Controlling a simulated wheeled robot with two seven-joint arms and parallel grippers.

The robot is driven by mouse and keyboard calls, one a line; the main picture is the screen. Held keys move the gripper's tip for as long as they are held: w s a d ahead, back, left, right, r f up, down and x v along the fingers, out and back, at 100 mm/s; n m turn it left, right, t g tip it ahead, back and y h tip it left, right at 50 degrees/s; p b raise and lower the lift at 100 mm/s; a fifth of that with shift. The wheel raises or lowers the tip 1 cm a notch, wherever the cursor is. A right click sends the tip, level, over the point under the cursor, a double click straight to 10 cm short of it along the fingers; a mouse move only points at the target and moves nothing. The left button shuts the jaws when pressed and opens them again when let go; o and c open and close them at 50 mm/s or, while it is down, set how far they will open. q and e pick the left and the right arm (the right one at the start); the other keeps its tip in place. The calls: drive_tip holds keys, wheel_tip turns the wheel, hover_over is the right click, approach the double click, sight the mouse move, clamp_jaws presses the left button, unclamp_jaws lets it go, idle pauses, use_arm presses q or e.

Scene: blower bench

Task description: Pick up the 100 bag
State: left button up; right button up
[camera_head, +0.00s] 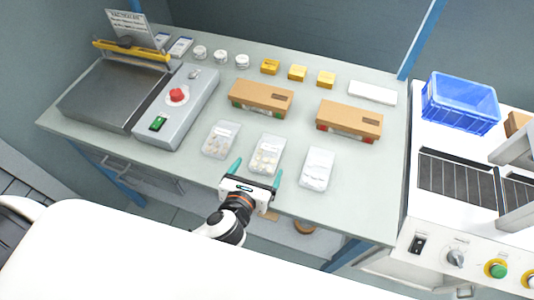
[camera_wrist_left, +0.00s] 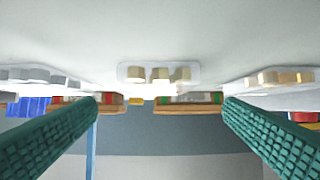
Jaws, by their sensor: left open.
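Three clear bags lie in a row on the bench: a left bag (camera_head: 221,139) with pale round pieces, a middle bag (camera_head: 267,154) with tan pieces, and a right bag (camera_head: 316,169) that looks white. I cannot read a 100 on any of them. My left gripper (camera_head: 257,172) is open and empty at the bench's front edge, just in front of the middle bag. In the left wrist view, which looks upside down, the middle bag (camera_wrist_left: 160,73) lies between and beyond the green fingers. My right gripper is not in view.
Two cardboard boxes (camera_head: 261,97) (camera_head: 349,120) stand behind the bags. Yellow boxes (camera_head: 297,73) and white round containers (camera_head: 220,55) are further back. A grey machine with a red button (camera_head: 177,95) is at left. A blue crate (camera_head: 459,101) stands at right.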

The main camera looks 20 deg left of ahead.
sight(265, 157)
use_arm(q)
drive_tip(key=x, duration=0.6)
drive_tip(key=shift+w+f, duration=0.2)
drive_tip(key=shift+f, duration=0.05)
drive_tip(key=c, duration=1.1)
